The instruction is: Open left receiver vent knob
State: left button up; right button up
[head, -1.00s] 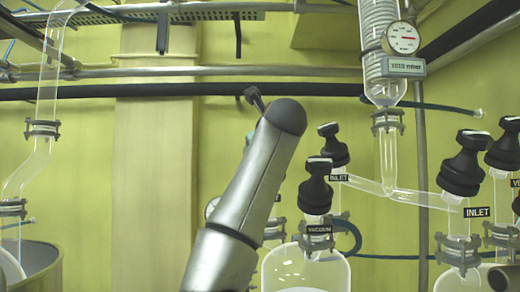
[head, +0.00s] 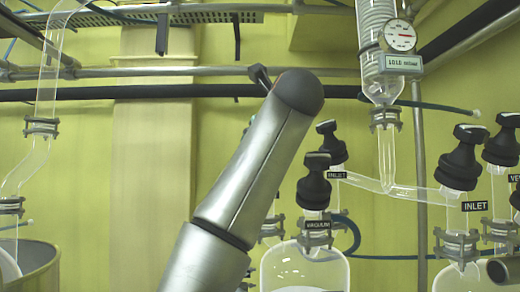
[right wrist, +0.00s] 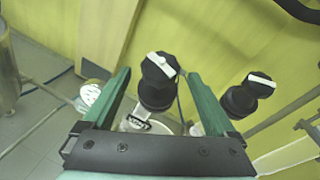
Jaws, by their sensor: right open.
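My right gripper (right wrist: 158,75) is open in the right wrist view, its two green fingers spread apart. A black knob with a white bar on top (right wrist: 158,85) lies between the fingers in that view, with no clear contact. The black vacuum knob (head: 314,188) stands upright right of the arm. My left gripper is not in view.
The head view shows two inlet knobs (head: 331,142) (head: 462,158), a glass column (head: 379,50) and a pressure gauge (head: 400,36).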

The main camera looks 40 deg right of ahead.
jog(key=shift+b+v, duration=0.3)
jog(key=shift+v, duration=2.55)
